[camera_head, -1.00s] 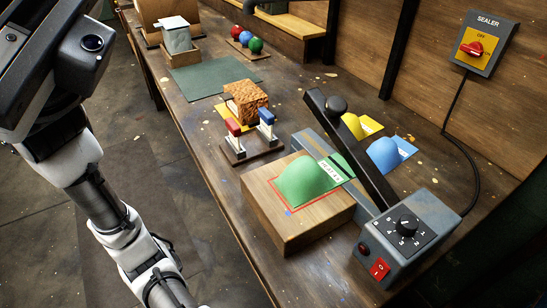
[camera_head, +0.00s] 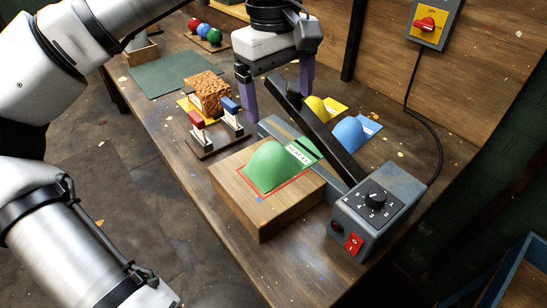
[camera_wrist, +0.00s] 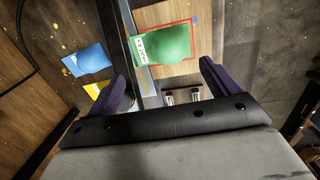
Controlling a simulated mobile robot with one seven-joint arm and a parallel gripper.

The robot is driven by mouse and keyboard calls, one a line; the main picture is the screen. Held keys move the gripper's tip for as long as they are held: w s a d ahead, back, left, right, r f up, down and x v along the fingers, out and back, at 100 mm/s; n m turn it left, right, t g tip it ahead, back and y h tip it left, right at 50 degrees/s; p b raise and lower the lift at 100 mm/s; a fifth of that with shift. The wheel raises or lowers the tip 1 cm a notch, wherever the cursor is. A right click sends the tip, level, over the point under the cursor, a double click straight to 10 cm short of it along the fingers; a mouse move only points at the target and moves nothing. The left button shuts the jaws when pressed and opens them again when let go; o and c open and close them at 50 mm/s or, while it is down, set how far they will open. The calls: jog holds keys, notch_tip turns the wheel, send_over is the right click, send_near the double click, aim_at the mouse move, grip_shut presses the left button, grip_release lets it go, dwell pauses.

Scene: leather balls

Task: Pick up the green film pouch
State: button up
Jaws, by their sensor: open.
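The green film pouch (camera_head: 268,166) is a domed, bulging packet with a white label. It lies on a wooden block (camera_head: 258,213) inside a red outline, its labelled edge at the sealer's (camera_head: 376,207) bar. My gripper (camera_head: 275,90) is open and empty, above and behind the pouch in the head view, with its purple fingers pointing down. In the wrist view the pouch (camera_wrist: 167,43) is ahead, between the lines of the two spread fingers (camera_wrist: 158,85) and apart from them.
The sealer's raised black arm (camera_head: 313,127) slants up close beside the pouch. Blue (camera_head: 352,132) and yellow (camera_head: 320,108) pouches lie behind it. A stamp rack (camera_head: 213,137) and a brown sponge-like block (camera_head: 208,94) stand left. A green mat (camera_head: 168,75) lies farther back.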

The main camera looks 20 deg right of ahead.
aim_at(271, 144)
jog(key=shift+y, duration=0.6)
jog(key=f, duration=0.3)
jog(key=a+f, duration=0.1)
jog(key=f, duration=0.1)
jog(key=w+f, duration=0.1)
jog(key=f, duration=0.2)
jog(key=shift+a+f, duration=0.2)
jog(key=shift+f, duration=0.15)
jog(key=shift+w+d+f+p, duration=0.1)
jog(key=shift+f+p, duration=0.3)
jog(key=shift+f, duration=1)
jog(key=shift+w+f+p, duration=0.1)
jog(key=shift+f+p, duration=0.25)
jog(key=shift+f, duration=1)
jog(key=shift+c, duration=0.3)
jog(key=c, duration=1.2)
jog(key=shift+c, duration=0.4)
jog(key=shift+r, duration=0.2)
